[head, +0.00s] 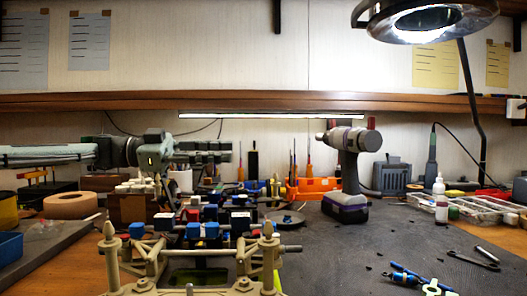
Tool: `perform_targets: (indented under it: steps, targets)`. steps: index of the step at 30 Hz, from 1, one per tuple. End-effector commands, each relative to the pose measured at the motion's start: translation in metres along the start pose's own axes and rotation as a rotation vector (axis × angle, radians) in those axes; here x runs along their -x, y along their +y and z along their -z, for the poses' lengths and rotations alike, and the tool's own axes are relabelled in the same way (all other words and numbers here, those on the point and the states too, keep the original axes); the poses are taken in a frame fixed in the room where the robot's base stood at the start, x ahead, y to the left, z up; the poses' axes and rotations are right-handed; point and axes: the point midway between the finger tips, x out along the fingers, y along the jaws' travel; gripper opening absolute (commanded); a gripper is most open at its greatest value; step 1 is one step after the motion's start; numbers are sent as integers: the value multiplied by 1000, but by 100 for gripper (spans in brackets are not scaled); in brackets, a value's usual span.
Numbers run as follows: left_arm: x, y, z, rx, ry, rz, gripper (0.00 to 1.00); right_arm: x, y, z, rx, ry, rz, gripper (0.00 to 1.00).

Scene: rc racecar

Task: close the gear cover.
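The rc racecar (142,287) is at the bottom left of centre in the head view, with tan suspension towers and arms. Blue, red and black parts show on its chassis behind the tan frame. I cannot make out the gear cover clearly among these parts. My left gripper (226,151) reaches in from the left, level and pointing right, above and behind the car. It appears apart from the car. Its fingers are seen from the side, so their opening is unclear. My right gripper is not in view.
A cordless drill (347,165) stands on the dark mat (350,255) right of the car. An orange tool holder (313,187) is behind. A tape roll (70,205) lies at left. Loose tools (474,260) lie at right. A lamp (425,20) hangs above. The middle of the mat is mostly clear.

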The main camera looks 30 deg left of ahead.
Motion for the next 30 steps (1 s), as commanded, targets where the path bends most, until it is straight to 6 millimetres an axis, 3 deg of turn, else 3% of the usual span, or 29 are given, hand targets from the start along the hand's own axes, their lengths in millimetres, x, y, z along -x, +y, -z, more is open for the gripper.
perform_targets:
  steps: [13, 25, 30]
  targets:
    - [-64, 1, -1, 0, -3, -2, 29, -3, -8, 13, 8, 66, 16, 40]
    - [-74, 1, 0, 0, -1, -1, 29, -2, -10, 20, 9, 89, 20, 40]
    - [-74, 1, 0, 0, -1, -1, 9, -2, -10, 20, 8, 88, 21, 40]
